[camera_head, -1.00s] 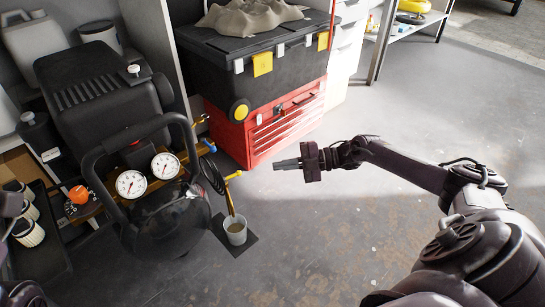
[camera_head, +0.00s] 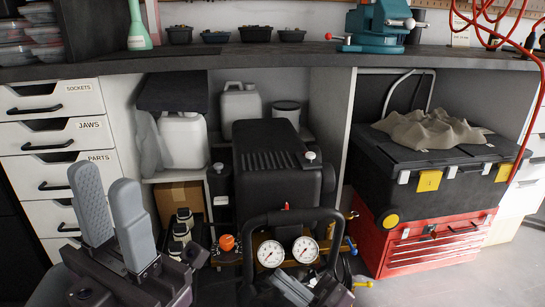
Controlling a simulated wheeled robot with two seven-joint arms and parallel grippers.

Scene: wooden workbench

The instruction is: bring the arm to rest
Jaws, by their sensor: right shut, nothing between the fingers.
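My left gripper (camera_head: 112,205) is at the lower left, in front of the white drawers, with its two grey fingers pointing up. The fingers stand apart, the ribbed pad of one shows, and nothing is between them. My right gripper (camera_head: 290,288) is at the bottom edge, just below the compressor's gauges. Its grey fingers are shut and empty, pointing up and left. The rest of the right arm is mostly cut off by the frame.
The black compressor (camera_head: 272,175) with two gauges stands under the workbench (camera_head: 240,55). A red toolbox (camera_head: 420,245) with a black case (camera_head: 430,165) on top is at right. White drawers (camera_head: 55,140) are at left. A teal vise (camera_head: 378,25) sits on the bench.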

